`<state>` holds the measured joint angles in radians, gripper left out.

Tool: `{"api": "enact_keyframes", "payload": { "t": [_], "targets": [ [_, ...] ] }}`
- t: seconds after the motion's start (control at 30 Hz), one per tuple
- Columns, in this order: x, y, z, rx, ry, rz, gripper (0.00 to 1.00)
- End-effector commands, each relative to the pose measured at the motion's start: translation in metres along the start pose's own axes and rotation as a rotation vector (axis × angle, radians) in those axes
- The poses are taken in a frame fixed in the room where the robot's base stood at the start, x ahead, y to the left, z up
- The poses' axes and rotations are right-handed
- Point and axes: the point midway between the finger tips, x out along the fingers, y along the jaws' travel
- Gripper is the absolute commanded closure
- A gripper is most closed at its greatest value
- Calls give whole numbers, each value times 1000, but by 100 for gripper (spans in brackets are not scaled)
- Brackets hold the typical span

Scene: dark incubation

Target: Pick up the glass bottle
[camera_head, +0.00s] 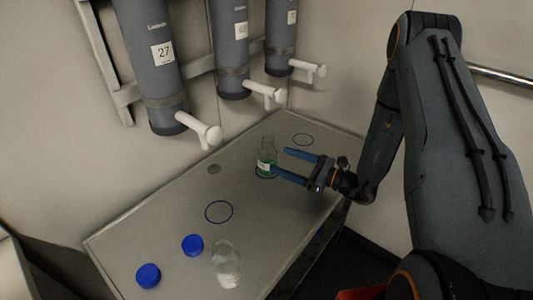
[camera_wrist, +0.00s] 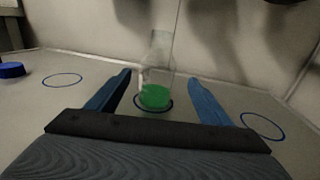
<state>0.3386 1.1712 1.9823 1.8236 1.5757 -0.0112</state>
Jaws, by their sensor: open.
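A clear glass bottle (camera_head: 267,158) with green contents and a pale label stands upright on a blue ring on the bench. In the wrist view the bottle (camera_wrist: 157,75) stands ahead, between the lines of my two blue fingers. My gripper (camera_head: 280,163) is open and level with the bottle, with its fingertips close to it. I cannot tell whether either finger touches it. My gripper (camera_wrist: 157,82) shows no object held. A second clear bottle (camera_head: 227,265) with white contents is at the front of the bench.
Two blue caps (camera_head: 148,275) (camera_head: 192,245) lie on the bench (camera_head: 160,220) at the front left. Empty blue rings (camera_head: 219,212) (camera_head: 303,140) lie either side of the green bottle. Grey numbered cylinders (camera_head: 160,75) with white taps (camera_head: 200,130) hang on the wall above the bench.

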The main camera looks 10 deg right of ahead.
Motion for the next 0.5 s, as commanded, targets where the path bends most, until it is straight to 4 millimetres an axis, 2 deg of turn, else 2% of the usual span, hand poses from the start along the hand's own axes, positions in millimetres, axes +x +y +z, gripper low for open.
{"api": "enact_keyframes", "payload": {
  "t": [0.33, 0.5],
  "targets": [
    [38, 5, 1, 2, 2, 8, 27],
    [63, 6, 1, 0, 2, 10, 27]
  ]
}}
